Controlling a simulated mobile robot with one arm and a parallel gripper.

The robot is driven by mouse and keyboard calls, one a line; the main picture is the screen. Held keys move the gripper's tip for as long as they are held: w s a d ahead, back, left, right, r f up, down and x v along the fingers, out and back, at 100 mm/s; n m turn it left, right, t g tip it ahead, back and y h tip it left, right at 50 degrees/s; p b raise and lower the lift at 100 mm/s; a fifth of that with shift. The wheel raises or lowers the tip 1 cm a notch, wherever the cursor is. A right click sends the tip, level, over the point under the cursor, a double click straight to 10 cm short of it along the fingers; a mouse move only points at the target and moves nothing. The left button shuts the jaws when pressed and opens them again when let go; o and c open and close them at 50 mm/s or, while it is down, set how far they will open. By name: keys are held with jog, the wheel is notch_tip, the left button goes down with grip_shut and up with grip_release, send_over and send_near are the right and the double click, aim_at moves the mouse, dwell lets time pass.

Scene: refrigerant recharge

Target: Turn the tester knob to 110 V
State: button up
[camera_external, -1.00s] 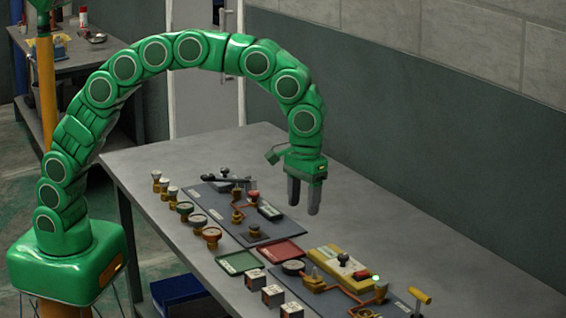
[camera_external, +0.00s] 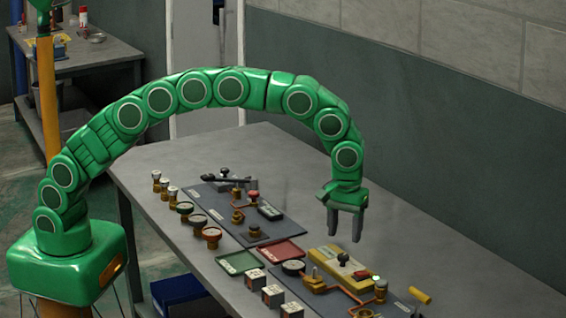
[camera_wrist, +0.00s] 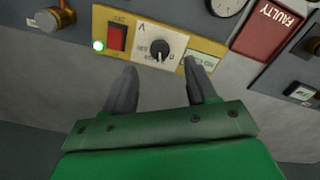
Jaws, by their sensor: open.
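The tester is a yellow box (camera_external: 325,254) on the right part of the bench; it also shows at the top of the wrist view (camera_wrist: 101,18). Its black knob (camera_wrist: 159,48) sits on a pale dial plate, with a white mark on its lower side. The dial figures are too small to read. The knob (camera_external: 344,258) stands up from the box in the external view. A red switch (camera_wrist: 117,37) and a lit green lamp (camera_wrist: 98,46) are beside the dial. My gripper (camera_external: 344,233) is open and empty, above the tester with fingers down. In the wrist view its fingertips (camera_wrist: 160,68) appear just below the knob.
A red tray (camera_external: 283,251) marked FAULTY and a green tray (camera_external: 240,262) lie left of the tester. A round gauge (camera_external: 292,267), copper pipes and a yellow handle (camera_external: 420,296) are close by. The bench behind the tester is clear up to the wall.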

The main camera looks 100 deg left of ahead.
aim_at(343, 255)
notch_tip(343, 255, down, 6)
dwell(0.4)
jog(key=shift+c, duration=0.2)
jog(key=c, duration=1)
jog(key=shift+m, duration=0.3)
jog(key=m, duration=0.3)
jog(key=shift+m, duration=2.1)
